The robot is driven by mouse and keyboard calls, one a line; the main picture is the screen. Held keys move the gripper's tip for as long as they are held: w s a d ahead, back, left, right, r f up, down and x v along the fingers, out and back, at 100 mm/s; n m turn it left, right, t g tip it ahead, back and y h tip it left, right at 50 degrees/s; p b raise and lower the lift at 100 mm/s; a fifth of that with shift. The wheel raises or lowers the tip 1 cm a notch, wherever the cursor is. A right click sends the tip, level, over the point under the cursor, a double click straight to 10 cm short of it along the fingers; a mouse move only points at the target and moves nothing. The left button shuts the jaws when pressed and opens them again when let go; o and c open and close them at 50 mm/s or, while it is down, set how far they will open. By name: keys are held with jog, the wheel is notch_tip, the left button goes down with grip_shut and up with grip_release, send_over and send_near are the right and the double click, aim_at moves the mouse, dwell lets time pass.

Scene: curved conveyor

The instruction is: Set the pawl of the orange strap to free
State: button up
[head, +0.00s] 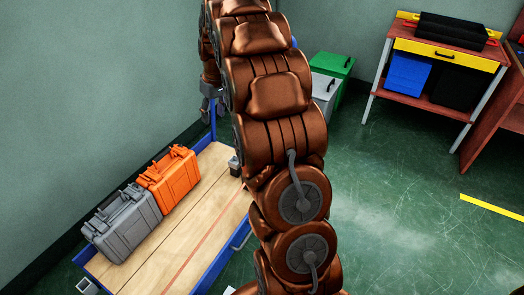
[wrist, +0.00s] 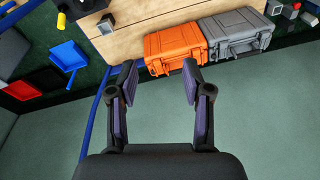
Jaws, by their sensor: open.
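No orange strap or pawl can be made out for certain. A thin reddish line (head: 210,233) runs lengthwise along the wooden bed of a blue-framed cart (head: 216,185); I cannot tell whether it is a strap. Small grey blocks sit at the cart's edges, one at the far end (head: 235,165) and one at the near corner (head: 86,287). My gripper (wrist: 160,67) is open and empty in the wrist view, its fingertips appearing just below the orange case (wrist: 175,47). In the head view my arm hides part of the cart.
The orange case (head: 170,178) and a grey case (head: 124,222) stand side by side along the cart's wall side. Green (head: 335,65) and grey (head: 325,93) bins stand beyond my arm. A workbench (head: 445,55) stands at the back right. Open floor (head: 400,220) lies to the right.

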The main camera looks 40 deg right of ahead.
jog(key=shift+w+d+f+n+t+h+b, duration=0.35)
jog(key=shift+w+d+f+b, duration=1.85)
jog(key=shift+d+f, duration=3.4)
jog(key=shift+w+d+f+m+t+h+b, duration=0.1)
jog(key=shift+w+d+f+t+b, duration=0.75)
jog(key=shift+d+f+b, duration=4.45)
jog(key=shift+w+d+f+n+t+h+b, duration=0.2)
jog(key=shift+w+d+f+b, duration=1.15)
jog(key=shift+d+f, duration=4.5)
jog(key=shift+w+a+f, duration=0.35)
jog(key=shift+a+f, duration=0.15)
jog(key=shift+f, duration=0.3)
jog(key=shift+w+a+f, duration=0.3)
jog(key=shift+a+f, duration=0.15)
jog(key=shift+f, duration=0.4)
jog(key=shift+w+a+f, duration=0.35)
jog(key=shift+a+f, duration=0.15)
jog(key=shift+f, duration=0.3)
grip_shut()
jog(key=shift+f, duration=0.1)
